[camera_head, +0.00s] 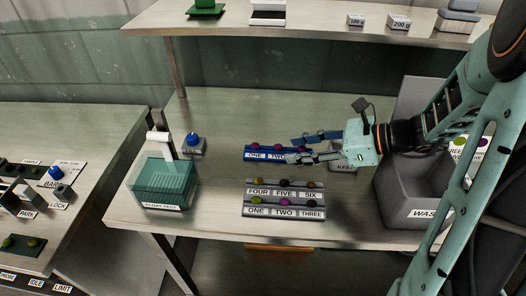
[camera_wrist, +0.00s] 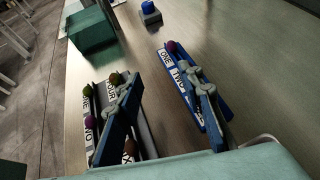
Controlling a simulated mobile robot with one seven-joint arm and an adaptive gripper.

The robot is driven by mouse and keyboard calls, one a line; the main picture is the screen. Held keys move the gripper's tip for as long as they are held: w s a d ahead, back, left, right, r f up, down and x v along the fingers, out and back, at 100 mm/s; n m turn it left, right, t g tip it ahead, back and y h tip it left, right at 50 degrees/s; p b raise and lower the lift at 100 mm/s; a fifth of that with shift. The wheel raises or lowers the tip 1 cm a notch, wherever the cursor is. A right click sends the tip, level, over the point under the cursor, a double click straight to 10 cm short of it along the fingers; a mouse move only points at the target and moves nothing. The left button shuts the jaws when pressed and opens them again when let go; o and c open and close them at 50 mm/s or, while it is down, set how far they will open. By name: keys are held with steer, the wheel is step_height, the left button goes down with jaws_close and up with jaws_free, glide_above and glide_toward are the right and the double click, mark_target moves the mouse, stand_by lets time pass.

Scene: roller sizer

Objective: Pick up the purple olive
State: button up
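A purple olive (camera_head: 284,202) sits at slot TWO in the front row of the grey rack; it also shows in the wrist view (camera_wrist: 92,119). The blue rack (camera_head: 246,153) behind it holds dark reddish-purple olives (camera_head: 252,147) at slots ONE and TWO; one shows in the wrist view (camera_wrist: 171,46). My gripper (camera_head: 291,150) is open and empty, its fingers spread above the right part of the blue rack. In the wrist view the fingers (camera_wrist: 164,76) hide parts of both racks.
The grey rack (camera_head: 245,210) also holds green, brown and dark olives. A teal float tank (camera_head: 160,185) stands left, a blue-topped button (camera_head: 193,139) behind it. A grey waste bin (camera_head: 400,205) stands right. A shelf (camera_head: 300,15) overhangs the back. Bare table lies between tank and racks.

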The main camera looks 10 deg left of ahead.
steer(key=shift+w+t+y, duration=0.4)
steer(key=shift+w+t, duration=0.1)
steer(key=shift+w, duration=0.65)
glide_toward(258, 145)
steer(key=x, duration=0.3)
steer(key=shift+w+a+r+b, duration=0.1)
steer(key=shift+w+r+b, duration=0.05)
steer(key=shift+w+b, duration=0.15)
steer(key=shift+s+f+b+x, duration=0.1)
steer(key=shift+s+b+x, duration=0.05)
steer(key=shift+x, duration=1.15)
steer(key=shift+s+f+b+x, duration=0.1)
steer(key=shift+s+b+x, duration=0.05)
steer(key=shift+x, duration=1.15)
steer(key=c, duration=0.8)
steer(key=shift+o, duration=0.2)
